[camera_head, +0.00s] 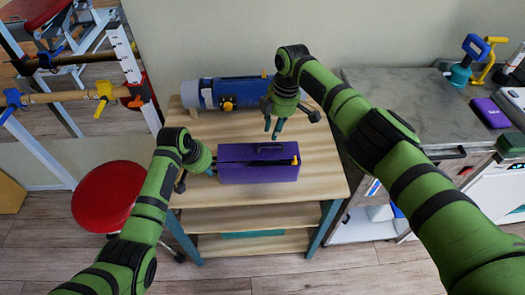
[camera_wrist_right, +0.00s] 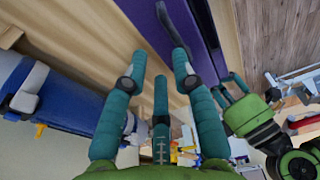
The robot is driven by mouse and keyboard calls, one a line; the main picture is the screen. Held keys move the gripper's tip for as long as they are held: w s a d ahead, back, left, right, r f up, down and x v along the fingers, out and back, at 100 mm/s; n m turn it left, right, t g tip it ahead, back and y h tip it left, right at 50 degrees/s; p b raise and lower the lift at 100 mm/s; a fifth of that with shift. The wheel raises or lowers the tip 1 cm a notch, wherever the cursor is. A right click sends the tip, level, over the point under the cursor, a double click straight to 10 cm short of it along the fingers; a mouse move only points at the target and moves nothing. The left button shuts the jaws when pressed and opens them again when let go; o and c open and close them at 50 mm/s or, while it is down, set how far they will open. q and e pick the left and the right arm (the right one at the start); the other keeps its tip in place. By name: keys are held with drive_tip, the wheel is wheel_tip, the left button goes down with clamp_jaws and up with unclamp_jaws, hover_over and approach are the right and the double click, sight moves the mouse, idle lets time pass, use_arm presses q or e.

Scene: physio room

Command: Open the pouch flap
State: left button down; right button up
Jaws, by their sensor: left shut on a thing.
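A purple pouch (camera_head: 258,170) sits on a wooden-topped table. It has a dark strap or handle (camera_head: 273,148) on top and a yellow-orange tab (camera_head: 296,160) at its right end. Its flap looks closed, though the top seam is small and dark. My left gripper (camera_head: 208,172) is shut on the pouch's left end. My right gripper (camera_head: 292,121) is open and empty, above and behind the pouch. In the right wrist view its teal fingers (camera_wrist_right: 160,90) are spread, with the pouch (camera_wrist_right: 195,30) and dark strap (camera_wrist_right: 168,22) beyond them.
A blue and grey roll-shaped bag (camera_head: 232,92) with yellow buckles lies behind the pouch on the table (camera_head: 325,185). A grey-topped counter (camera_head: 395,90) stands right, holding a purple box (camera_head: 490,112). A red stool (camera_head: 108,195) stands left. Free tabletop lies around the pouch.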

use_arm(q)
drive_tip(key=shift+r, duration=0.1)
use_arm(e)
wheel_tip(320, 180, up, 7)
idle(0.9)
use_arm(q)
drive_tip(key=c, duration=1.4)
unclamp_jaws()
use_arm(e)
drive_tip(key=shift+f, duration=0.1)
use_arm(q)
drive_tip(key=shift+o, duration=0.2)
